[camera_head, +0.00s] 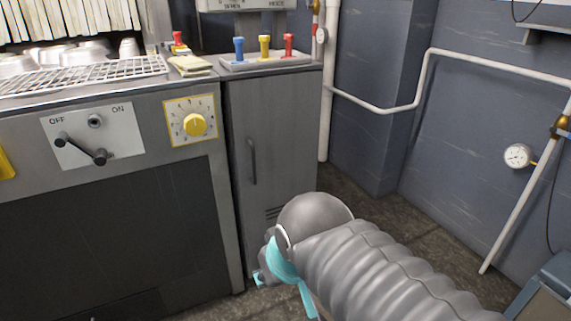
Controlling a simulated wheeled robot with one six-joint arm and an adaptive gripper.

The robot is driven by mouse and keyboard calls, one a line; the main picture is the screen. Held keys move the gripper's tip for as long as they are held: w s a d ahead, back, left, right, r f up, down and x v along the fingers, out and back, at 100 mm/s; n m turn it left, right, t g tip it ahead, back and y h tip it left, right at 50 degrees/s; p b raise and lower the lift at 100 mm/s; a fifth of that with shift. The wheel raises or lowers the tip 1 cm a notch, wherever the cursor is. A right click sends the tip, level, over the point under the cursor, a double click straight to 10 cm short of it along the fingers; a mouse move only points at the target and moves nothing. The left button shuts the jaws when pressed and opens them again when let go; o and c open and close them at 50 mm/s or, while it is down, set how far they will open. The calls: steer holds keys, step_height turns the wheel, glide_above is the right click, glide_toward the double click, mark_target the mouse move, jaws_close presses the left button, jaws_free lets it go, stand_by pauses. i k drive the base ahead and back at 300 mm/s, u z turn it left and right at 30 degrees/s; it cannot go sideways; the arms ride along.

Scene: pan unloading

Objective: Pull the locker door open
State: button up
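The locker (272,139) is a narrow grey metal cabinet right of the large grey machine. Its door (290,165) looks closed. A dark vertical handle (252,161) sits on the door's left side, and vent slots show low on the door. My gripper (262,277) is low in front of the locker's lower part, below the handle and apart from it. Only some teal parts of it show; my arm hides the rest, so its fingers cannot be made out. My arm also covers the lower right of the door.
The machine (228,225) has an OFF/ON lever panel (92,137) and a yellow dial (194,124). Blue, yellow and red levers (264,47) stand on top of the locker. Pipes (425,75) and a gauge (517,156) are on the right wall. Bare floor (384,212) lies right of the locker.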

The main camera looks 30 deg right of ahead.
mark_target(276, 120)
steer(key=z, duration=2)
steer(key=k, duration=0.55)
steer(key=u, duration=1.4)
